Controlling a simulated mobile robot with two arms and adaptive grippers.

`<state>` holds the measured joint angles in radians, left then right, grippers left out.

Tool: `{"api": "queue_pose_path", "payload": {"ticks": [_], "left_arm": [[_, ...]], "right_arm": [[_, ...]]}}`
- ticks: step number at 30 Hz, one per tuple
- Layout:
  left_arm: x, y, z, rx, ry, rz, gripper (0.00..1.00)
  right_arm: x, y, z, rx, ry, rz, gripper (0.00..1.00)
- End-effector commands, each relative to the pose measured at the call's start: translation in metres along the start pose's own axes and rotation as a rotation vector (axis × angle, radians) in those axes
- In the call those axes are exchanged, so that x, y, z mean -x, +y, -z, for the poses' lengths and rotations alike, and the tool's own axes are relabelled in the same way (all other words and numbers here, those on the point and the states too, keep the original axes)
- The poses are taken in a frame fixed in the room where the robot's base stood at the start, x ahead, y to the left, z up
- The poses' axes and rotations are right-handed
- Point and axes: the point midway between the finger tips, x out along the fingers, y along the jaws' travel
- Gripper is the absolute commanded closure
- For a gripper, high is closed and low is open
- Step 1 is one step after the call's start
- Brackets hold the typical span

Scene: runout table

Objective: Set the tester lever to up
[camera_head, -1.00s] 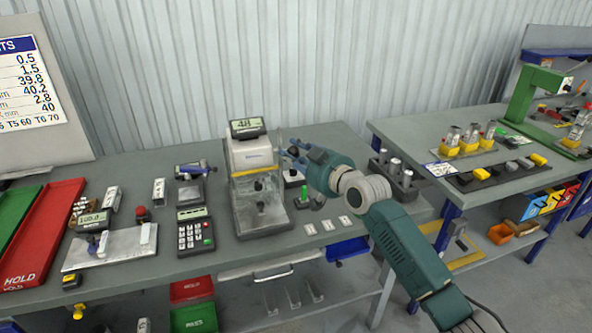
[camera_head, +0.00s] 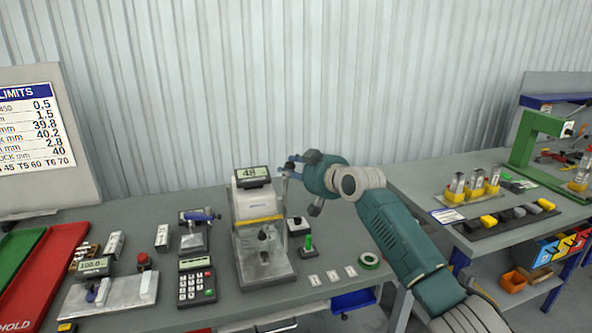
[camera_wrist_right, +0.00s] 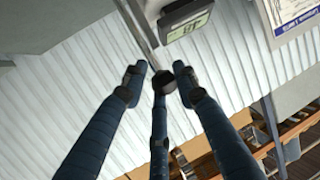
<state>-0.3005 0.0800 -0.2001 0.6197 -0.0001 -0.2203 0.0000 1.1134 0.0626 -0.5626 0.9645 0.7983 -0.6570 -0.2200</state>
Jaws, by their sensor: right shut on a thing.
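The tester (camera_head: 246,206) is a white machine with a yellow band and a display on top, standing on the grey bench. Its lever shows in the right wrist view as a metal rod (camera_wrist_right: 139,32) ending in a black knob (camera_wrist_right: 163,81). My right gripper (camera_head: 287,168) is at the tester's upper right side, level with the display. The fingers mostly hide the lever in the head view. My left gripper is not in view.
A keypad device (camera_head: 196,285), a dial stand (camera_head: 193,238) and a metal plate fixture (camera_head: 112,297) stand left of the tester. A second table (camera_head: 500,232) is at the right.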

Motion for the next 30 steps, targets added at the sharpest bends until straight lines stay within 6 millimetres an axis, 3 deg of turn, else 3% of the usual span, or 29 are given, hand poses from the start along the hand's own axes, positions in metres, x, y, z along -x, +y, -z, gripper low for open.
{"api": "queue_pose_path", "payload": {"ticks": [1,11,12,14,30], "left_arm": [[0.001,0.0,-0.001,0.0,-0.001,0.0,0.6],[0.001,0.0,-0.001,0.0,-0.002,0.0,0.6],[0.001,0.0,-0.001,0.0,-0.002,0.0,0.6],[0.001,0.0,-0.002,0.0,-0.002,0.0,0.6],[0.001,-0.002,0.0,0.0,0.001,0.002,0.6]], "right_arm": [[0.002,-0.004,0.019,-0.003,0.035,0.005,1.0],[0.002,-0.005,0.021,-0.005,0.038,0.006,1.0],[0.002,-0.005,0.021,-0.005,0.038,0.006,0.69],[0.002,-0.005,0.021,-0.005,0.038,0.006,0.57],[0.004,-0.002,0.011,-0.002,0.021,0.002,0.56]]}}
